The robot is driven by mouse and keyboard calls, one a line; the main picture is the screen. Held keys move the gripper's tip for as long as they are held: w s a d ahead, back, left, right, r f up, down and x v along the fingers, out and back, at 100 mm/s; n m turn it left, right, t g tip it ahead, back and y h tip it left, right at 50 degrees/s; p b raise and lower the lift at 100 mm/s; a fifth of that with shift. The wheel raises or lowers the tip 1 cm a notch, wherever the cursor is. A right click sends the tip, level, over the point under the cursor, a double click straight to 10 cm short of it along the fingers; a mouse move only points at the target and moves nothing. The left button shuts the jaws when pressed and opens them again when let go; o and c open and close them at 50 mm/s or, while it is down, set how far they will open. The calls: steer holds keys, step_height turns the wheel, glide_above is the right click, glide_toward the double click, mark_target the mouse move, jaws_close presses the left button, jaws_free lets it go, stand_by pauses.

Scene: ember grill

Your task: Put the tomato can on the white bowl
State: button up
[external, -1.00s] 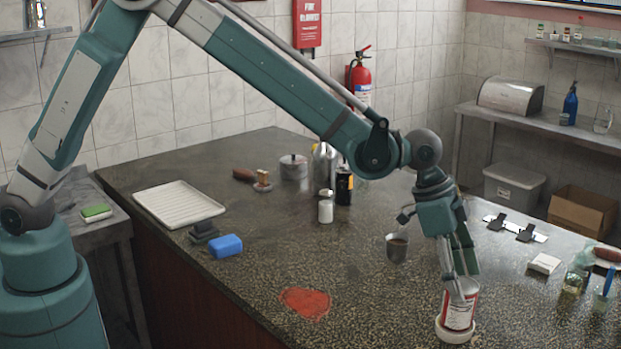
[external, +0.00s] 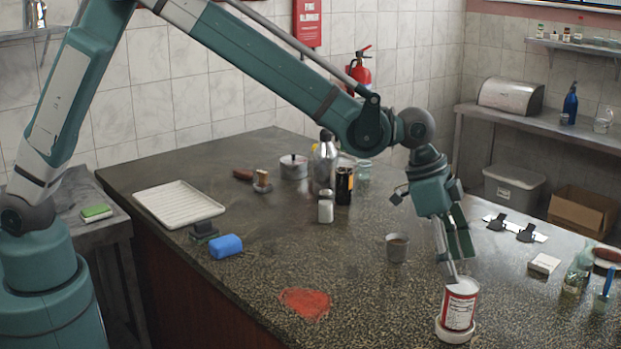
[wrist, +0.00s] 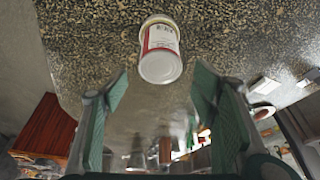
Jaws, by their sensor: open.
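The tomato can (external: 459,305), with a red and white label and a pale metal lid, stands upright in the white bowl (external: 446,336) at the front right of the counter. Only the bowl's rim shows around the can's bottom. In the wrist view the can (wrist: 160,52) is ahead of the fingers and apart from them. My gripper (external: 456,270) is above the can, and it also shows in the wrist view (wrist: 160,88) with its fingers wide apart and nothing between them.
A metal cup (external: 397,247) stands behind and left of the can. A red patch (external: 304,303) marks the counter on the left. A soap bottle (external: 578,270) and a small white box (external: 544,263) are to the right. The counter between the patch and the can is clear.

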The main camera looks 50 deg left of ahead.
steer(key=shift+a, duration=0.1)
stand_by(0.3)
steer(key=s+a+r+n+t, duration=0.15)
steer(key=a+r, duration=0.45)
steer(key=a, duration=0.7)
steer(key=s+a+r+n+y, duration=0.1)
steer(key=s+a+r+n, duration=0.15)
steer(key=a+r, duration=0.7)
steer(key=s+a+r+n+t, duration=0.1)
steer(key=a+r+n, duration=0.1)
steer(key=a, duration=1.4)
steer(key=s+a+f+n+t+y, duration=0.1)
steer(key=s+a+n, duration=0.2)
steer(key=s+a, duration=0.8)
steer(key=s+a+f+n+t+y, duration=0.1)
steer(key=s+a+n, duration=0.3)
steer(key=s+a, duration=0.8)
steer(key=a+f+y, duration=0.1)
steer(key=a, duration=0.5)
steer(key=shift+f+n+t, duration=0.15)
steer(key=shift+n+t, duration=0.15)
steer(key=shift+t, duration=0.05)
